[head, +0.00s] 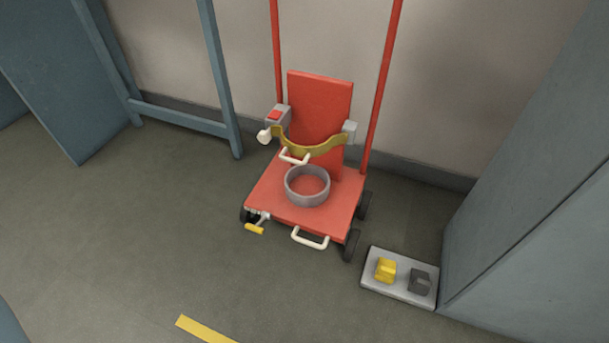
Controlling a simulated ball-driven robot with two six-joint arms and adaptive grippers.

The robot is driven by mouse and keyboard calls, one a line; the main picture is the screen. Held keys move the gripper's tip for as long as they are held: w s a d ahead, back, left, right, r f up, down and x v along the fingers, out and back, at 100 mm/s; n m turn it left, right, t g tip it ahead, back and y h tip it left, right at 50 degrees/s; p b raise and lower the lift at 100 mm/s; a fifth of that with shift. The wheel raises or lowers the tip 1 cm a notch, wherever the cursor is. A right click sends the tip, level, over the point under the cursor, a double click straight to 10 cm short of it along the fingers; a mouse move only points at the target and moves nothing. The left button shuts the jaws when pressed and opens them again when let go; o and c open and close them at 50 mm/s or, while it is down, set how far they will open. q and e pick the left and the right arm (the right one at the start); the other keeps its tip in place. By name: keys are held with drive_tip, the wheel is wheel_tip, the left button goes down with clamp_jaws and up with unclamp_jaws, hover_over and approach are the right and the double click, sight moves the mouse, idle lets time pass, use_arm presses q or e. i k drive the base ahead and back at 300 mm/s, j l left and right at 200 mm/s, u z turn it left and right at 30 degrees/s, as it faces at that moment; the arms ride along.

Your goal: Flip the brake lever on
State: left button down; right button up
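A red trolley (262,194) stands against the wall on dark wheels. Its small brake lever (256,229), with a yellow end, sticks out low at the front left corner beside the front left wheel. I cannot tell from this view which setting the lever is in. A grey ring (307,201) sits on the trolley's base. A yellow curved strap or bar (322,148) spans the red back plate (321,105), with a white handle on it. Neither of my grippers shows in the head view.
A white handle (310,240) is on the trolley's front edge. A light plate (400,290) with a yellow block (386,270) and a dark block (420,281) lies on the floor at right, beside a blue-grey cabinet (540,230). A blue frame (180,118) stands at left. Floor in front is clear.

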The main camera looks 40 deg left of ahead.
sight(254, 228)
drive_tip(key=k+u, duration=0.1)
drive_tip(key=u, duration=1.35)
drive_tip(key=i+j, duration=0.05)
